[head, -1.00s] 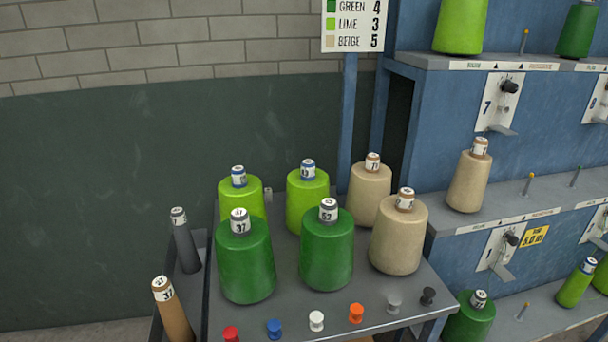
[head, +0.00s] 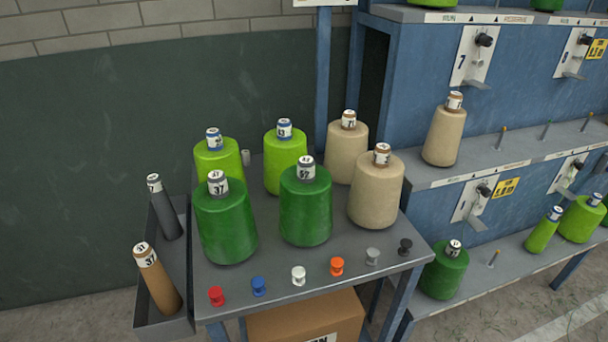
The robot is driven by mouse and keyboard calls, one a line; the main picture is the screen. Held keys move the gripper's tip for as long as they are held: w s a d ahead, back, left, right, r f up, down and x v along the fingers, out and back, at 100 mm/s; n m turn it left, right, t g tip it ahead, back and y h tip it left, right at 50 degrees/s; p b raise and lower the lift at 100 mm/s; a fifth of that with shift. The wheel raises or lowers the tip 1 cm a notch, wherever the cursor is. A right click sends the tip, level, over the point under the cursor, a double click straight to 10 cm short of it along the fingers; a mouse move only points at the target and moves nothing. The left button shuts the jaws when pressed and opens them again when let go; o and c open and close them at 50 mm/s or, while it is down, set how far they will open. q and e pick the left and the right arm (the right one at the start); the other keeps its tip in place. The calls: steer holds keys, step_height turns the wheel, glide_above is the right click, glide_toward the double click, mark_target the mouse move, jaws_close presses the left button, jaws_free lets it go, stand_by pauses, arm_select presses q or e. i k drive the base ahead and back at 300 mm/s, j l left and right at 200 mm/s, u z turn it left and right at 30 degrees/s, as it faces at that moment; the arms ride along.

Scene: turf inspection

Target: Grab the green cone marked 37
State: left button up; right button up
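The dark green cone marked 37 (head: 226,222) stands upright on the grey table (head: 320,285), at its front left. A second dark green cone (head: 306,208), with a label that looks like 57, stands just right of it. Two lime cones (head: 218,158) (head: 286,163) stand behind them, and two beige cones (head: 347,155) (head: 375,192) stand to the right. Neither of my grippers is in view.
Several small coloured pegs, such as a red one (head: 216,296), line the table's front edge. A side tray (head: 165,327) at the left holds a grey and a brown tube. A cardboard box (head: 305,318) sits below. A blue rack (head: 410,100) stands at the right.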

mark_target(228, 233)
steer(key=l+u, duration=0.15)
steer(key=l, duration=0.25)
steer(key=k+l+u, duration=0.2)
steer(key=l, duration=0.2)
steer(key=l+u, duration=0.15)
steer(key=l, duration=0.25)
steer(key=k+l+u, duration=0.15)
steer(key=l, duration=0.25)
steer(key=k+l+u, duration=0.2)
steer(key=l, duration=0.15)
steer(key=k+l+u, duration=0.15)
steer(key=l, duration=0.2)
